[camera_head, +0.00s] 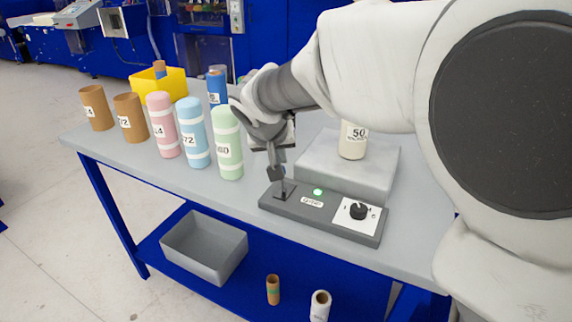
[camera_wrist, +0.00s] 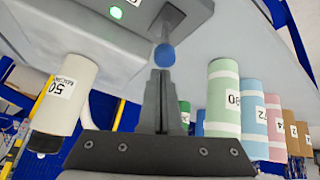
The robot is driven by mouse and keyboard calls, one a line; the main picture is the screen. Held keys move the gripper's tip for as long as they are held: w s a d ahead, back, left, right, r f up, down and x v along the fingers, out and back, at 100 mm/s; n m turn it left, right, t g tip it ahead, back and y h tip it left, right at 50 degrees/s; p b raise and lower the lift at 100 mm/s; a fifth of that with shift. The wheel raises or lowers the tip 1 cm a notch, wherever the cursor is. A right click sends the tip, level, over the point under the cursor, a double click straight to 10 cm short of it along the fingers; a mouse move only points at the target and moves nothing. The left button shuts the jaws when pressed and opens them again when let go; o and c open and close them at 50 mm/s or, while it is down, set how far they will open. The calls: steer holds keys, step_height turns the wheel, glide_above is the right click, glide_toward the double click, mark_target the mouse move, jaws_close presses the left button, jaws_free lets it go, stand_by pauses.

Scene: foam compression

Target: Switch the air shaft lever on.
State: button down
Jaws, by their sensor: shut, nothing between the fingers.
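A dark grey control box (camera_head: 322,214) lies at the front of the table. A small lever stands at its left end; its blue knob (camera_wrist: 164,55) shows in the wrist view in front of a dark slot. A green lamp (camera_head: 318,191) glows beside it, and it also shows in the wrist view (camera_wrist: 116,12). My gripper (camera_head: 277,173) points down over the lever, its fingers closed together and empty. In the wrist view my fingertips (camera_wrist: 161,73) are right at the knob; I cannot tell whether they touch. In the head view the gripper hides most of the lever.
A black dial (camera_head: 358,210) sits on the box's right end. Behind stands a grey block (camera_head: 375,178) with a white roll (camera_head: 352,143) labelled 50. Green (camera_head: 228,145), blue (camera_head: 193,135), pink (camera_head: 162,127) and brown rolls stand left. A grey bin (camera_head: 205,248) is on the lower shelf.

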steer(key=shift+p, duration=0.6)
steer(key=shift+r, duration=0.15)
steer(key=shift+r+p, duration=0.4)
steer(key=shift+r, duration=0.3)
steer(key=w+r+p, duration=0.2)
steer(key=w+r, duration=0.1)
steer(key=s+a+r, duration=0.2)
steer(key=s+r, duration=0.3)
steer(key=s, duration=0.2)
steer(key=shift+s, duration=0.2)
